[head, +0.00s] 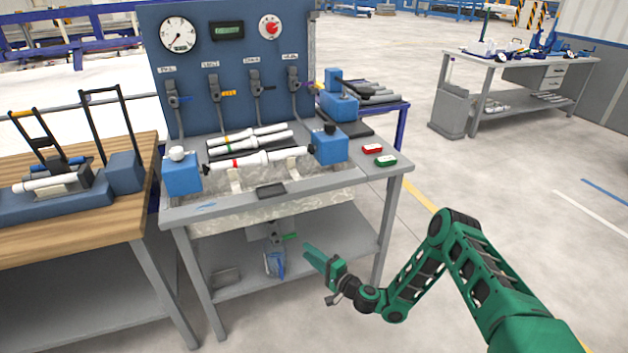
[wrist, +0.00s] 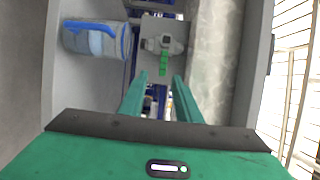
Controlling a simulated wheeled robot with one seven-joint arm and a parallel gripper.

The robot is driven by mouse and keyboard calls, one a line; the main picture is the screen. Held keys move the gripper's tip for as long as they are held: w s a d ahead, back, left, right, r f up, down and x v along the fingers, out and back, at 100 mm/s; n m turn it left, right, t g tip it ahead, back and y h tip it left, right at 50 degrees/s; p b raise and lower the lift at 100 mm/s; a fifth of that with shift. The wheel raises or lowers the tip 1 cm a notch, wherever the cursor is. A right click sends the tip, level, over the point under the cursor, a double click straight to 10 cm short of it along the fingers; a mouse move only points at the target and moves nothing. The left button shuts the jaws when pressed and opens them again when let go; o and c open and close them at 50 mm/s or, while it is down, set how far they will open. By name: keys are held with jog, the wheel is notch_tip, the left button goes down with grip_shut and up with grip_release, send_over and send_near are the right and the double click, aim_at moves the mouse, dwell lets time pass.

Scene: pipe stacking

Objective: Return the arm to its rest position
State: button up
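My green arm (head: 470,262) reaches in from the lower right of the head view, folded at its elbow. My gripper (head: 308,250) is in front of the test bench, below the level of its top, and points toward the bench's lower part. In the wrist view my gripper (wrist: 158,82) shows two green fingers with a gap between them and nothing held. A valve with a green handle (wrist: 163,62) shows beyond the fingertips, apart from them. The white pipes (head: 258,160) lie on the bench between two blue blocks, away from my gripper.
The grey test bench (head: 385,172) stands close ahead, with a lower shelf (head: 330,240) holding a blue item (head: 275,264). A wooden-topped table (head: 100,222) is at the left. Another workbench (head: 520,66) stands at the back right. The floor right of the bench is clear.

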jog(key=d+r+n+g, duration=0.4)
jog(key=r+n+g, duration=0.45)
jog(key=r, duration=0.35)
jog(key=s+d+r+n+g+h, duration=0.1)
jog(key=s+d+r+h, duration=0.3)
jog(key=s+d+r, duration=0.6)
jog(key=s+d+r+n+g+h, duration=0.1)
jog(key=s+d+r+h, duration=0.35)
jog(key=d, duration=1.05)
jog(key=s+d+r+m+g+h, duration=0.1)
jog(key=s+d+r+m+h, duration=0.1)
jog(key=s+d+r, duration=0.5)
jog(key=s+d+r+m+h, duration=0.2)
jog(key=s+d+r, duration=0.2)
jog(key=s, duration=0.4)
jog(key=s+d+r+m, duration=0.1)
jog(key=s, duration=0.7)
jog(key=s+d+r+m+g, duration=0.1)
jog(key=s+d+r+m, duration=0.1)
jog(key=s, duration=0.7)
jog(key=shift+m+g, duration=0.25)
jog(key=shift+g, duration=0.1)
